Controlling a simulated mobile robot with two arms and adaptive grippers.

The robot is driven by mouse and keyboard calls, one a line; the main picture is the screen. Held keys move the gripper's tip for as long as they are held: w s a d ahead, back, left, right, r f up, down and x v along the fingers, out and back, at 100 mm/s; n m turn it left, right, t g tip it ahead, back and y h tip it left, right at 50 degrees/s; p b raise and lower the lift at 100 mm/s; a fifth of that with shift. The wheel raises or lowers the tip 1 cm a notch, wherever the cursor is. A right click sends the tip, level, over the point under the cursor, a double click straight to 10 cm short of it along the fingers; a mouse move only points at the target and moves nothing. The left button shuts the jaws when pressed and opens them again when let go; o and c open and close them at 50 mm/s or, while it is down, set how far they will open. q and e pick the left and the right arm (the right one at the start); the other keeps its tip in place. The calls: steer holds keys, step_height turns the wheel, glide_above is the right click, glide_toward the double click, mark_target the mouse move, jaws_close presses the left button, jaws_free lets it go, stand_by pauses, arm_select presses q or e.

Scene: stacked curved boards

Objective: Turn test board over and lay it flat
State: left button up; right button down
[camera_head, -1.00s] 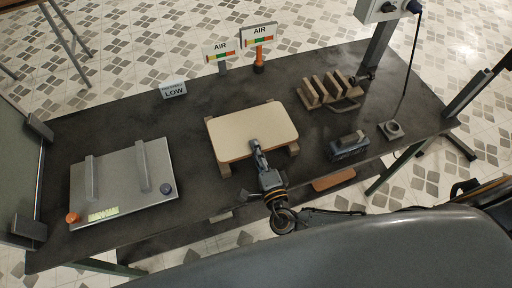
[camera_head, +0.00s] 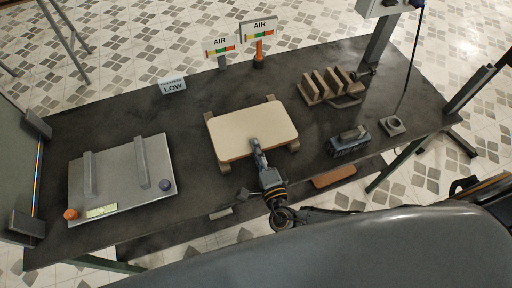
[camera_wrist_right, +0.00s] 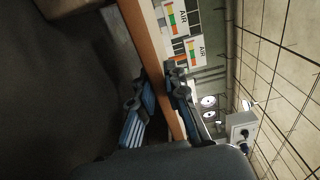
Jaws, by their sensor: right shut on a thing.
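The test board (camera_head: 250,128) is a cream, rounded board with a brown edge, lying about level over wooden supports (camera_head: 293,146) at the middle of the table. Its pale face is up. My right gripper (camera_head: 258,150) is shut on the middle of its front edge. In the right wrist view the board (camera_wrist_right: 150,45) shows nearly edge-on, between the two fingers of my right gripper (camera_wrist_right: 162,105). Whether the board touches the supports is hard to tell. My left gripper is not in view.
On the dark table (camera_head: 120,115), a grey plate with two bars (camera_head: 125,180) lies left. A wooden slotted rack (camera_head: 330,88) and a dark blue brush-like block (camera_head: 349,142) are right. AIR signs (camera_head: 259,40) and a LOW sign (camera_head: 173,86) stand behind. Table between plate and board is clear.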

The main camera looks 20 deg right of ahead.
steer(key=shift+f+b, duration=0.45)
steer(key=shift+f, duration=0.1)
stand_by(0.6)
steer(key=c, duration=1.4)
jaws_free()
steer(key=shift+c, duration=0.2)
steer(key=shift+f, duration=0.15)
steer(key=shift+s, duration=0.1)
steer(key=shift+s+d+p, duration=0.1)
steer(key=shift+s+p, duration=0.85)
steer(key=shift+s, duration=2)
steer(key=o, duration=0.6)
steer(key=shift+s+f, duration=0.15)
